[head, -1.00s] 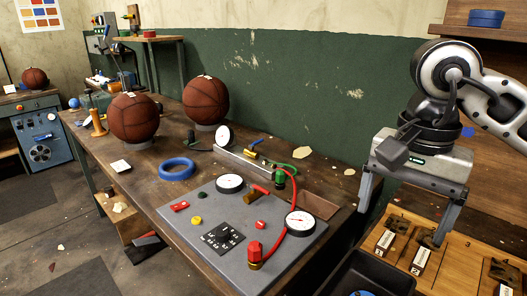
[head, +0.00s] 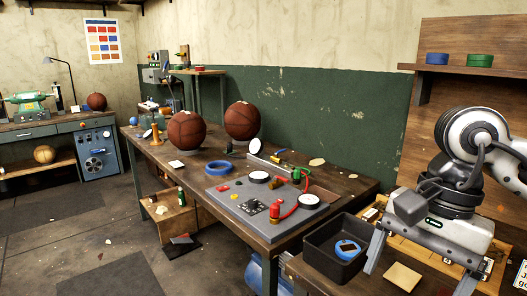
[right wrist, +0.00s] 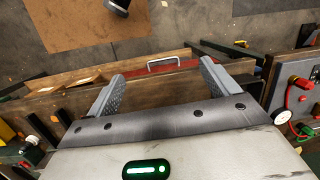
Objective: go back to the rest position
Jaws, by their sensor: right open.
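My right gripper (head: 418,271) is at the right of the head view, its two fingers wide apart with nothing between them. It hangs above the right-hand bench, close to the black bin. In the right wrist view its fingers (right wrist: 160,85) are also spread and empty, with a bench edge, a metal handle and the floor below. My left gripper does not show in either view. Two brown leather basketballs stand on the long workbench, a nearer one (head: 186,131) and a farther one (head: 242,121). The gripper is well apart from both.
A grey panel (head: 236,207) with gauges and a red hose lies on the workbench, beside a blue ring (head: 218,168). A black bin (head: 320,266) holds a blue item. A shelf (head: 470,71) is at the upper right. Open floor (head: 60,235) lies at left.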

